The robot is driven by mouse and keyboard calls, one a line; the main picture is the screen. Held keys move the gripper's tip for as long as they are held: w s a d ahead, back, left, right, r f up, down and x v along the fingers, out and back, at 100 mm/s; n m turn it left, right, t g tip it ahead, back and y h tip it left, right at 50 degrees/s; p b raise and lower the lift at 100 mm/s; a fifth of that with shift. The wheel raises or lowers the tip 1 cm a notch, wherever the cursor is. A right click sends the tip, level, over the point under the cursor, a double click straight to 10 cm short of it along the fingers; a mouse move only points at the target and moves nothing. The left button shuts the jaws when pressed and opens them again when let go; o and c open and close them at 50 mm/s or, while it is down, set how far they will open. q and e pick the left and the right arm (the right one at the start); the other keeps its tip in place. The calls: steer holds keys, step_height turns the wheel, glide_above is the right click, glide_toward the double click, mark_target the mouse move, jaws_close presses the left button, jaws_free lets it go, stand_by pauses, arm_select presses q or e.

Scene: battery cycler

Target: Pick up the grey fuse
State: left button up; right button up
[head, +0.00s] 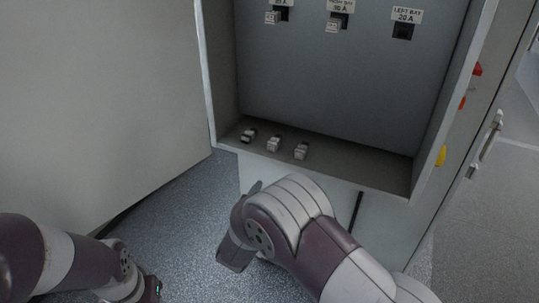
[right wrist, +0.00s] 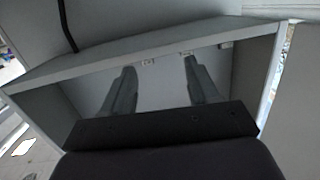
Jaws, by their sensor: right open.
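Three small grey-white fuses lie in a row on the cabinet's bottom ledge in the head view: left fuse (head: 248,135), middle fuse (head: 273,143) and right fuse (head: 301,150). I cannot tell by colour which is the grey one. The right wrist view shows several small pale fuses (right wrist: 148,62) along the ledge, beyond my fingertips. My right gripper (right wrist: 160,65) is open and empty, its two fingers pointing into the cabinet; in the head view my arm mostly hides it. My left arm is low at the left, and its fingers do not show clearly.
The grey cabinet (head: 315,180) has a raised front lip and side walls around the ledge. On its back panel, two sockets hold fuses, and the socket labelled LEFT BAY 20 A (head: 403,31) is empty. A dark handle or strip (head: 356,210) is on the front.

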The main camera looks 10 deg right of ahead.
mark_target(299, 154)
steer(key=w+d+r+p, duration=0.1)
steer(key=w+d, duration=0.2)
steer(key=w+d+r+h+p, duration=0.1)
steer(key=w+d, duration=0.2)
steer(key=w+d+r+h+p, duration=0.1)
steer(key=w+d, duration=0.2)
steer(key=w, duration=0.1)
steer(key=shift+w+d+m+p, duration=0.1)
steer(key=shift+d+m+p, duration=0.25)
steer(key=shift+d+m, duration=0.05)
steer(key=shift+w+f, duration=0.1)
steer(key=shift+f, duration=0.05)
steer(key=shift+c, duration=0.6)
arm_select(q)
steer(key=r, duration=0.2)
steer(key=d+r, duration=0.1)
steer(key=shift+w+d+r, duration=0.1)
steer(key=shift+r, duration=0.3)
arm_select(e)
steer(key=c, duration=1)
